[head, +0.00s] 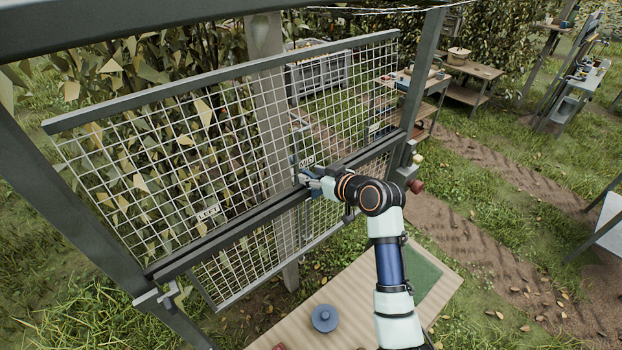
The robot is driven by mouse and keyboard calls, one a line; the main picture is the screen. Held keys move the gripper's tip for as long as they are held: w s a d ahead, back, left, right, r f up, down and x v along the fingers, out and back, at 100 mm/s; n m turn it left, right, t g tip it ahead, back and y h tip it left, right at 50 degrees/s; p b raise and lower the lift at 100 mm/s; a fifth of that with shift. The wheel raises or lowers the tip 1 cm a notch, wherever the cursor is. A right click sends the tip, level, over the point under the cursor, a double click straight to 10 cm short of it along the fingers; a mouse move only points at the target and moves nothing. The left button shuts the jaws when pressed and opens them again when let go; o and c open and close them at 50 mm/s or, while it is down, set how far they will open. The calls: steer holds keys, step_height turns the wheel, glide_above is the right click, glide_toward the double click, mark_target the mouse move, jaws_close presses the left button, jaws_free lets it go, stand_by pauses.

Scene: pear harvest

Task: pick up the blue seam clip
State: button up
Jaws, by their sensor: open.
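My gripper (310,182) is at the middle rail of the mesh panel, just below the middle label (307,160). It is small in the head view and its fingers are hard to make out, but it is open. A small blue patch shows right at the fingertips. I cannot tell whether it is the blue seam clip or part of my gripper, nor whether the fingers are around it or touching it. No other seam clip can be made out clearly.
The mesh panel (180,140) hangs in a dark frame, with a LEFT label (207,213) on it. Below is a wooden table (345,290) with a round blue object (324,318) and a green mat (425,275). Workbenches (470,70) stand behind at the right.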

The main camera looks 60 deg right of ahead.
mark_target(311, 174)
steer(key=shift+w+d+f, duration=0.25)
steer(key=shift+w+f, duration=0.05)
steer(key=shift+w, duration=0.3)
jaws_close()
step_height(311, 174, up, 20)
steer(key=b, duration=0.2)
